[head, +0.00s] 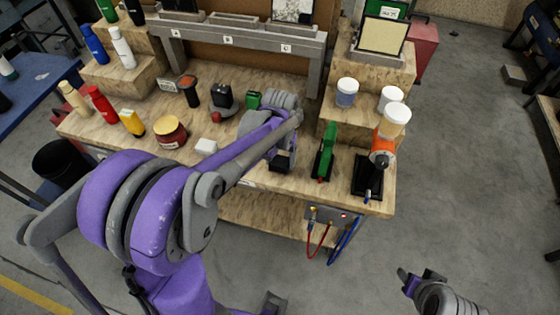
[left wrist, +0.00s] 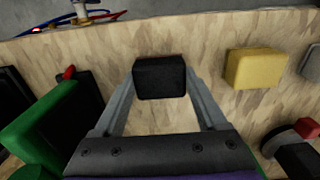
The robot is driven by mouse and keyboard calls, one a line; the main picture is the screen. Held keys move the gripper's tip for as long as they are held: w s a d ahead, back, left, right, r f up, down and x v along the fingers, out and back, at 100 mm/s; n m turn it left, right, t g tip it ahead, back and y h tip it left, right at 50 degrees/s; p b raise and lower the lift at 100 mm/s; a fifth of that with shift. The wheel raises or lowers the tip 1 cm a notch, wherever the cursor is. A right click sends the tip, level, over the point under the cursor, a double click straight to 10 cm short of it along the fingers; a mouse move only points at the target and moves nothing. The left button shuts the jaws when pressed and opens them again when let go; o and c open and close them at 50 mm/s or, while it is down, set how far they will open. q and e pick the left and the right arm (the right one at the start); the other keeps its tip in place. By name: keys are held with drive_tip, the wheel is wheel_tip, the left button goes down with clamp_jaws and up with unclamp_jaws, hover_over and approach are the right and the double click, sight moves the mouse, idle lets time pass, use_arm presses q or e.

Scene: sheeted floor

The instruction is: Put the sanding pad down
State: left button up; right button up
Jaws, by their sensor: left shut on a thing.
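The sanding pad, a small black block (left wrist: 160,76), sits between the two fingertips of my left gripper (left wrist: 158,88) in the left wrist view. The gripper is shut on it. In the head view the black pad (head: 280,164) shows at the end of my left arm, over the front part of the wooden workbench (head: 240,182). I cannot tell whether its underside touches the bench top. My right gripper (head: 421,279) is empty, with its fingers apart, over the floor at the lower right.
A green tool (head: 328,148) on a black base stands just right of the pad. An orange tool (head: 382,150) stands farther right. Hoses (head: 340,242) hang at the bench front.

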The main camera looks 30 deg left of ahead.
sight(281, 165)
use_arm(q)
drive_tip(key=shift+f, duration=0.25)
drive_tip(key=o, duration=1.1)
drive_tip(key=shift+f, duration=0.1)
drive_tip(key=shift+f, duration=0.15)
drive_tip(key=r, duration=1)
drive_tip(key=shift+s+d+r, duration=0.25)
drive_tip(key=shift+r, duration=0.1)
drive_tip(key=shift+s+d+r, duration=0.1)
drive_tip(key=shift+s+d, duration=0.05)
drive_tip(key=shift+s, duration=0.15)
drive_tip(key=s+d+f+m+t, duration=0.1)
drive_tip(key=s+d, duration=0.1)
drive_tip(key=s, duration=0.2)
drive_tip(key=s+d+f+t, duration=0.2)
drive_tip(key=s, duration=0.3)
drive_tip(key=s+d+f+m+t, duration=0.1)
drive_tip(key=s+d+f+t, duration=0.1)
drive_tip(key=s, duration=0.3)
drive_tip(key=shift+s+f+m, duration=0.15)
drive_tip(key=shift+f+m, duration=0.1)
drive_tip(key=shift+m, duration=0.05)
